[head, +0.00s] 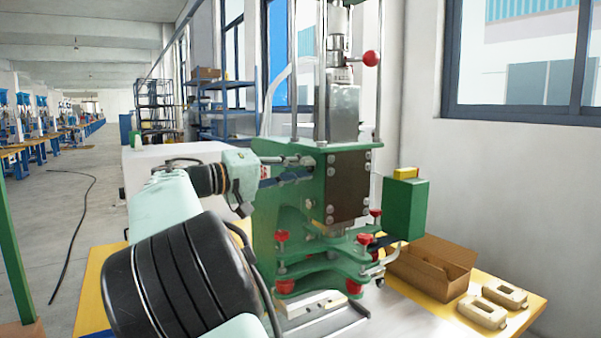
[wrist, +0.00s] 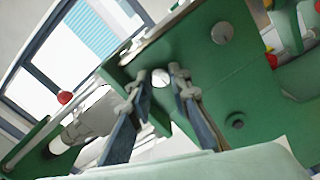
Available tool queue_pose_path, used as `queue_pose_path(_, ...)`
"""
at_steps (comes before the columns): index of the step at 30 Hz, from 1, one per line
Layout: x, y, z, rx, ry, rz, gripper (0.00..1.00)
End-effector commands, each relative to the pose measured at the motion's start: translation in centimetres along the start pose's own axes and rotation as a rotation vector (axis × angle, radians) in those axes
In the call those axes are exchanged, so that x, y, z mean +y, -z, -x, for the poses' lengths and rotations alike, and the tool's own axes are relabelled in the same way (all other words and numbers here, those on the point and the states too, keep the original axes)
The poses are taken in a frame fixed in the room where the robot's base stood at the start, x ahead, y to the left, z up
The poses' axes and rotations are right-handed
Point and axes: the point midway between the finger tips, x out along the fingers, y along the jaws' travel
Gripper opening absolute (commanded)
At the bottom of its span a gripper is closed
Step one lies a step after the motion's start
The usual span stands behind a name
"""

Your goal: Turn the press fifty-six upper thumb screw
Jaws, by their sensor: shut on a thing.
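The press (head: 290,215) is a green machine standing on the table, with steel columns and a dark front plate. My gripper (head: 306,168) reaches in from the left to the upper part of its green side wall. In the wrist view my two fingers (wrist: 157,82) stand on either side of a round silver screw head (wrist: 161,77) on the green wall, shut on it. This is the upper thumb screw by its place. In the head view the screw is hidden by the fingers. A second silver screw head (wrist: 222,33) shows farther up the same wall.
Red knobs (head: 365,239) stand on the lower green plates, and a red ball handle (head: 371,58) is at the top. A cardboard box (head: 432,268), a green box (head: 405,208) and tan parts (head: 483,311) are at the right. A black cable (head: 70,240) lies on the floor.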

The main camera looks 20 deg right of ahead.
Motion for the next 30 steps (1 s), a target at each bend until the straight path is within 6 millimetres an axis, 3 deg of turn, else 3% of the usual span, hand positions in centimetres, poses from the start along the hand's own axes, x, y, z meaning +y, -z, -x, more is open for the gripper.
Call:
queue_pose_path(8, 0.0, 0.0, 0.0, -0.001, 0.001, 0.001, 0.0)
queue_pose_path(9, 0.0, 0.0, 0.0, -0.001, 0.001, 0.001, 0.22)
queue_pose_path(13, 0.0, 0.0, 0.0, 0.0, 0.001, 0.001, 0.35)
queue_pose_path(23, 0.0, 0.1, 0.4, 0.001, 0.001, 0.001, 0.35)
queue_pose_path(30, -0.1, 0.1, 4.4, 0.005, 0.003, 0.001, 0.35)
